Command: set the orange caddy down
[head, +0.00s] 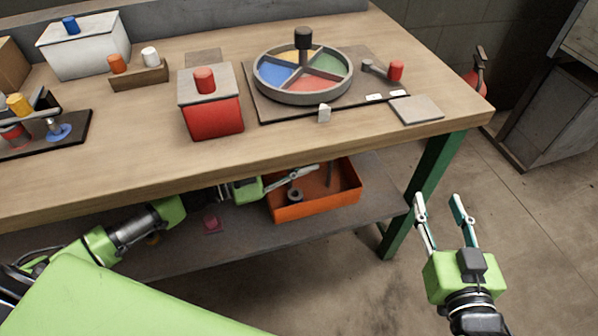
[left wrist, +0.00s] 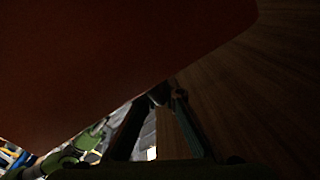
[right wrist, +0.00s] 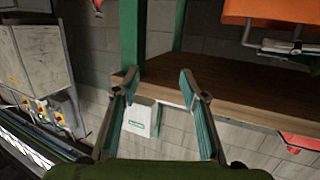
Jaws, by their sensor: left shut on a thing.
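The orange caddy (head: 318,201) is under the tabletop, over the grey lower shelf (head: 365,222), in the head view. It is open at the top and looks about level. A dark ring-shaped part and a dark upright part show inside. The caddy wall (left wrist: 100,55) fills much of the dark left wrist view. It also shows at the top right of the right wrist view (right wrist: 275,12). I cannot tell whether its bottom touches the shelf. My right gripper (head: 439,200) is open and empty, right of the table leg.
The wooden tabletop (head: 300,143) overhangs the shelf. A green leg (head: 430,180) stands right of the caddy. The tabletop holds a red canister (head: 213,115) and a divided round tray (head: 275,94).

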